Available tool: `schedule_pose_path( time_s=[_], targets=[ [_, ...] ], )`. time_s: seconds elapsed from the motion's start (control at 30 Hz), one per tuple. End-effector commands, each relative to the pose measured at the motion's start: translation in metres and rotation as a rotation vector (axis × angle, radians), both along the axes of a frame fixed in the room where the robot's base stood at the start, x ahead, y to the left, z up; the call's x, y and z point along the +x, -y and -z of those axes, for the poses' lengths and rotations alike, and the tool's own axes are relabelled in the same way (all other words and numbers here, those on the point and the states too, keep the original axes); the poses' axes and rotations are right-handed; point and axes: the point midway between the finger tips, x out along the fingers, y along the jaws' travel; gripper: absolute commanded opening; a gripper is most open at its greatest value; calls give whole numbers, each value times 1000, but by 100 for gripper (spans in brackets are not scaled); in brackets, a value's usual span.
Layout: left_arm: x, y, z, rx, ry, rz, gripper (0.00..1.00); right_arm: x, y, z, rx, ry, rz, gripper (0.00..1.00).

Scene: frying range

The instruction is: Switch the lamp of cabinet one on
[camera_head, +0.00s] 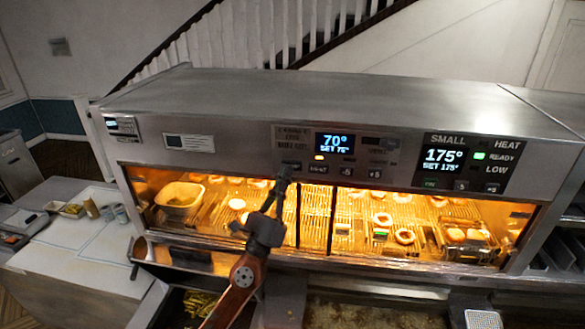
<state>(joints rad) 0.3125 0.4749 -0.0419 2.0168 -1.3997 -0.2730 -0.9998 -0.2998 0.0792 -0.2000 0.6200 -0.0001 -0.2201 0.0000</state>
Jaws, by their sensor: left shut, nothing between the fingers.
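The heated cabinet (230,95) is a long steel unit with a glazed, warmly lit front. Its left control panel has a small label plate (294,134), which seems to read cabinet one, and a display (335,143) showing 70° and SET 75°. A small yellow light (319,157) glows under the display. A row of dark buttons (347,171) runs below it. My left gripper (285,172) is shut and empty, its tips at the left end of this row. The tips partly cover the leftmost button, and I cannot tell whether they touch it. My right gripper is out of view.
A second panel (466,164) to the right shows 175° and a green light. Food and a yellowish tub (180,196) sit behind the glass. A white counter (85,250) with small containers stands at left. Dark trays lie below the cabinet front.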

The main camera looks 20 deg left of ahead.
Motion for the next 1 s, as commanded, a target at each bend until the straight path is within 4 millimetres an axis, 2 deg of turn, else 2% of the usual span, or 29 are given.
schedule_pose_path(
  time_s=[0.27,0.8,1.0],
  targets=[
    [-3,1,0,0,-1,0,0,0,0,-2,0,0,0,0],
    [-52,14,-1,1,0,0,0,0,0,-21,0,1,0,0],
    [-59,16,0,1,0,1,0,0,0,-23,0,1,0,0]
  ],
)
